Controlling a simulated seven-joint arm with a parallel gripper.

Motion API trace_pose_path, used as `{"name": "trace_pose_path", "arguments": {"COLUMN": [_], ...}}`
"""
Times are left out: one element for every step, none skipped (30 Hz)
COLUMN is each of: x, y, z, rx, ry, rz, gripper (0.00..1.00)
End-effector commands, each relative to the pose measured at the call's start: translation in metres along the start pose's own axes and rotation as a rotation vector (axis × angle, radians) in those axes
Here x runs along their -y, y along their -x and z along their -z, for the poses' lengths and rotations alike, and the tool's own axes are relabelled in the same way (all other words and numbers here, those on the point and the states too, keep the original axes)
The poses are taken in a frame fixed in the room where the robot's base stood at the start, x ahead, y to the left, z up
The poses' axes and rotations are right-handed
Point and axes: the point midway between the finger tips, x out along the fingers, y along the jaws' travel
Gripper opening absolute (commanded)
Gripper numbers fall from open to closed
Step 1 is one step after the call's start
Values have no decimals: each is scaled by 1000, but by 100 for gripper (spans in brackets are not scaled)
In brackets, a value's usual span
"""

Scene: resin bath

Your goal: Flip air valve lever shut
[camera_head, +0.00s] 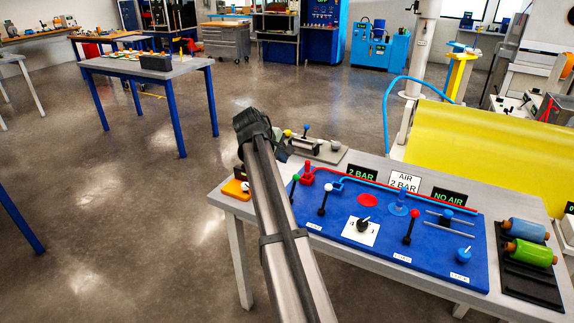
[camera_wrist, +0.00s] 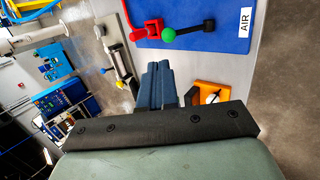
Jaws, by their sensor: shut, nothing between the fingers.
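A blue panel (camera_head: 350,245) lies on a grey bench. At its left edge is a lever with a green knob (camera_head: 295,178), partly hidden by my arm in the head view. In the wrist view the green knob (camera_wrist: 169,35) sits on a black arm from a dark pivot (camera_wrist: 209,25), close to a white AIR label (camera_wrist: 246,20). A red valve fitting (camera_wrist: 146,30) is beside the knob. My gripper (camera_wrist: 158,70) is shut and empty, its fingertips apart from the lever. The head view does not show the fingertips clearly.
Other levers with a white knob (camera_head: 328,187) and a red knob (camera_head: 412,214) stand on the panel. Signs read 2 BAR (camera_head: 362,176), AIR 2 BAR (camera_head: 404,182) and NO AIR (camera_head: 449,198). An orange block (camera_wrist: 207,93) lies near my fingers.

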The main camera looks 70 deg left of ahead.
Motion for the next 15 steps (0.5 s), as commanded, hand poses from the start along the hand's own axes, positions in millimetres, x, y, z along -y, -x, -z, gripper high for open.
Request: {"name": "trace_pose_path", "arguments": {"x": [0, 0, -1, -1, -2, -2, -2, -2, -2, -2, -3, -3, -3, -3, -3], "y": [9, 13, 18, 22, 25, 28, 31, 33, 34, 36, 36, 37, 38, 38, 38], "z": [0, 0, 0, 0, 1, 0, 0, 0, 0, 0, 0, 0, 0, 0, 0], "rx": [-1, 0, -1, -1, -1, -1, -1, 0, 0, 0, 0, 0, 1, 1, 1], "ry": [0, 1, 1, 1, 1, 1, 1, 1, 0, 0, 0, 1, 0, 0, 0], "rz": [0, 0, 0, 0, 0, 0, 0, 0, 0, 1, 1, 1, 1, 1, 1], "gripper": [0, 0, 0, 0, 0, 0, 0, 0, 0, 0, 0, 0, 0, 0, 0]}}
